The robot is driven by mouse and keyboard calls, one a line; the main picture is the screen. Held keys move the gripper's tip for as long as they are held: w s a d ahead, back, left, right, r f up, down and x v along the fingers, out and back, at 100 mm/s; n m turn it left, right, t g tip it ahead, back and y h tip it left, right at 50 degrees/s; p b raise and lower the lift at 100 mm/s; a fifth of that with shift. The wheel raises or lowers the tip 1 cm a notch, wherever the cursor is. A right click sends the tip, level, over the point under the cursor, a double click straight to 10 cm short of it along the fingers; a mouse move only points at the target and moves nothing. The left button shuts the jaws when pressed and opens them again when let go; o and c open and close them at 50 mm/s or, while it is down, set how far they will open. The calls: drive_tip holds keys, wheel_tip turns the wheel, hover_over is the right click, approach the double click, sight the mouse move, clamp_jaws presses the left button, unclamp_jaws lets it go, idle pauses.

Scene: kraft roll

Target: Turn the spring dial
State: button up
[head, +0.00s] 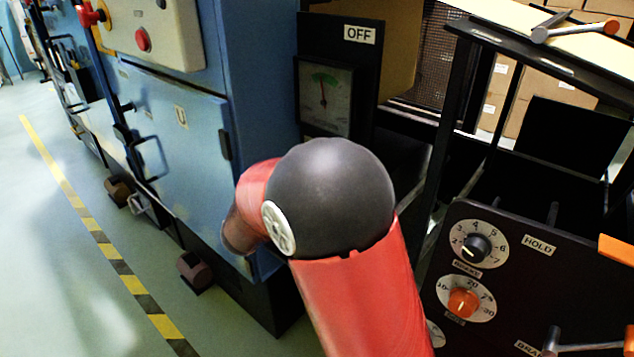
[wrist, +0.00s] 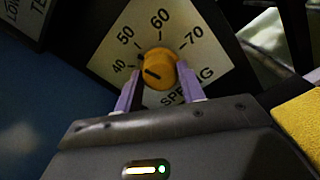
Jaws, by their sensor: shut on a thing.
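The spring dial (wrist: 158,68) is an orange-yellow knob with a dark pointer mark, in the middle of a pale plate (wrist: 190,62) marked 40, 50, 60, 70 and "SPRING". Its pointer mark lies toward the lower left, on the side of the 40. My gripper (wrist: 160,88) reaches up from the bottom of the wrist view. Its two purple fingers are shut on the knob, one at each side. In the head view my red arm with its dark joint fills the middle, and neither the spring dial nor my gripper shows there.
In the head view a dark panel (head: 520,270) at right carries a black dial (head: 477,248) and an orange dial (head: 463,302). A blue cabinet (head: 180,130) stands at left, beside a gauge (head: 325,96) under an "OFF" label. The floor at far left is clear.

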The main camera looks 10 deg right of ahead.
drive_tip(key=o, duration=1)
drive_tip(key=v, duration=0.8)
drive_tip(key=shift+b, duration=0.3)
